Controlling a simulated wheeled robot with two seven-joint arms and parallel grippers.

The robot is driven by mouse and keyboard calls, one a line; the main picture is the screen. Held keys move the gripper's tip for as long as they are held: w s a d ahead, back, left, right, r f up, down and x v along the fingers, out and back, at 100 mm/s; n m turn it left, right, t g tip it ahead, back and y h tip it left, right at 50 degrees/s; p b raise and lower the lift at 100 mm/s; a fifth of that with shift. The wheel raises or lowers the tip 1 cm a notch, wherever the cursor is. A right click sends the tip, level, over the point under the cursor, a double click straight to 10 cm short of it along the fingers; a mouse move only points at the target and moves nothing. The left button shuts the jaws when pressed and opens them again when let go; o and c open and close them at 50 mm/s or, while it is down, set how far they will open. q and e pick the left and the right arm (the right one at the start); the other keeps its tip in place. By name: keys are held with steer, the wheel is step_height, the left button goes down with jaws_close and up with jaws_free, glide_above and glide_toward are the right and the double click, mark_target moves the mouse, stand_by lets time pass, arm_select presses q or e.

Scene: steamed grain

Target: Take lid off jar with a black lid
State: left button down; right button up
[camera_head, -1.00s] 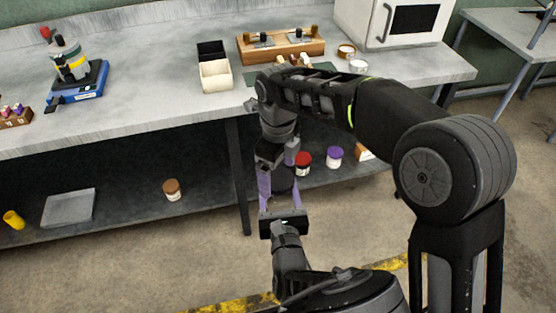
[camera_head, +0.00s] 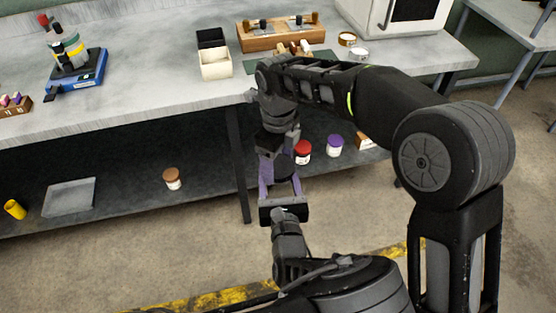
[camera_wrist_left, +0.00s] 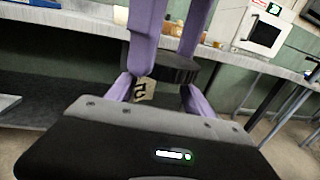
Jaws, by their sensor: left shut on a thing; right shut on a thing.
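A round black lid (camera_head: 283,168) sits between my two grippers in the head view. In the left wrist view the black lid (camera_wrist_left: 168,68) has a ridged edge, and a pale label of the jar (camera_wrist_left: 145,88) shows just below it. My left gripper (camera_head: 282,185) comes up from below, with purple fingers shut on the jar. My right gripper (camera_head: 280,158) comes from above with fingers shut at the black lid. Most of the jar body is hidden by fingers. I cannot tell whether lid and jar are apart.
On the lower shelf stand jars with red (camera_head: 303,149), purple (camera_head: 334,145) and brown (camera_head: 172,178) lids, and a grey tray (camera_head: 69,197). The tabletop (camera_head: 150,75) carries racks, a bin and a white oven (camera_head: 400,15). A table leg (camera_head: 239,165) is close by.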

steer(key=c, duration=0.4)
steer(key=n, duration=0.7)
steer(key=shift+w, duration=0.1)
steer(key=n, duration=1.6)
steer(key=shift+r, duration=0.1)
steer(key=n, duration=0.5)
steer(key=shift+n, duration=0.3)
steer(key=n, duration=1.8)
steer(key=shift+n, duration=0.3)
steer(key=n, duration=0.6)
steer(key=shift+r+n, duration=0.1)
steer(key=shift+n, duration=0.3)
